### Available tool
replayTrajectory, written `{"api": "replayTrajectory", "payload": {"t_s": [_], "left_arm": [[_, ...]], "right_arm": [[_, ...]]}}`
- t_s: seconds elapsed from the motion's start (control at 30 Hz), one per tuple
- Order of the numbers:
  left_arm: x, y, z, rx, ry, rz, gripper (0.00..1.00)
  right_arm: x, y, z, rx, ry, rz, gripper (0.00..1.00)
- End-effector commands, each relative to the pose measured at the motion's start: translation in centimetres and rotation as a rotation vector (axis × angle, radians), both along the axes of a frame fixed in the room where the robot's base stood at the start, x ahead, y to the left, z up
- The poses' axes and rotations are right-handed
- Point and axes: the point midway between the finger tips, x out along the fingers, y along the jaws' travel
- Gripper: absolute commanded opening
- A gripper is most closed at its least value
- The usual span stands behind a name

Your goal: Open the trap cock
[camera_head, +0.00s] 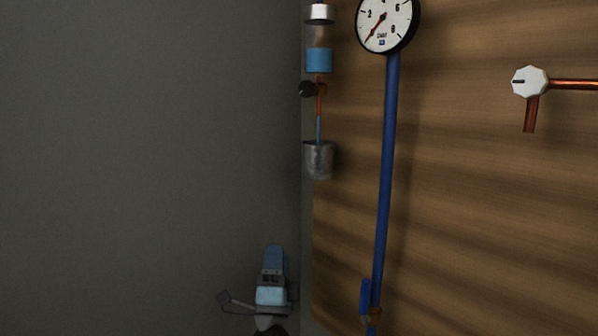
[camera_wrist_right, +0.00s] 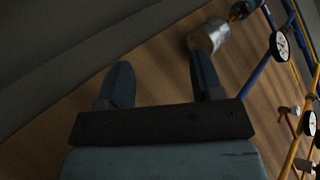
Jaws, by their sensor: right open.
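The trap (camera_head: 319,58) is a clear vessel with blue liquid, at the top centre of the head view. Below it is a cock with a dark knob (camera_head: 307,89) on a short copper pipe; the cock's setting is hard to tell. A thin blue stream or tube runs down from the pipe to a metal cup (camera_head: 318,160). My right gripper (camera_head: 273,252) is well below and left of the cup. In the wrist view its two blue fingers (camera_wrist_right: 161,75) are apart with nothing between them, and the cup (camera_wrist_right: 208,36) shows beyond the right finger. My left gripper is out of view.
A blue pipe (camera_head: 386,170) runs down from a round gauge (camera_head: 384,24) to a blue lever (camera_head: 365,300). A white knob (camera_head: 530,81) on copper pipe is at right. A wooden panel (camera_head: 470,220) backs these; a grey wall (camera_head: 150,150) is at left.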

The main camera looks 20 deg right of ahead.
Motion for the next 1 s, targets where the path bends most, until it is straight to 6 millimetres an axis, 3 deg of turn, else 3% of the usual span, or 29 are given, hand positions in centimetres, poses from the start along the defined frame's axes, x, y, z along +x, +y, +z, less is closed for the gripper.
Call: {"api": "replayTrajectory", "payload": {"t_s": [0.1, 0.23, 0.5, 0.6, 0.73, 0.87, 1.0], "left_arm": [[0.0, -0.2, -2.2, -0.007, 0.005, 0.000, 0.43], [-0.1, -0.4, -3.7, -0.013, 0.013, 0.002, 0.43], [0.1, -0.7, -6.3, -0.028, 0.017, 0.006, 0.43], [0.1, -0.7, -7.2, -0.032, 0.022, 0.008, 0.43], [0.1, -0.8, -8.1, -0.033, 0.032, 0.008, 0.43], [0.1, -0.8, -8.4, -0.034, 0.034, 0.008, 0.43], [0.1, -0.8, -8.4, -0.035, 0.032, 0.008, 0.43]], "right_arm": [[2.1, -0.2, 6.7, 0.264, -0.208, 0.009, 0.60], [2.9, -0.2, 13.4, 0.553, -0.404, 0.031, 0.60], [1.2, 2.5, 25.4, 1.115, -0.703, 0.096, 0.60], [-0.3, 4.2, 28.8, 1.281, -0.764, 0.112, 0.60], [-2.2, 6.1, 31.8, 1.432, -0.807, 0.123, 0.60], [-3.5, 7.2, 33.3, 1.512, -0.823, 0.124, 0.60], [-3.6, 7.0, 33.7, 1.538, -0.826, 0.124, 0.60]]}}
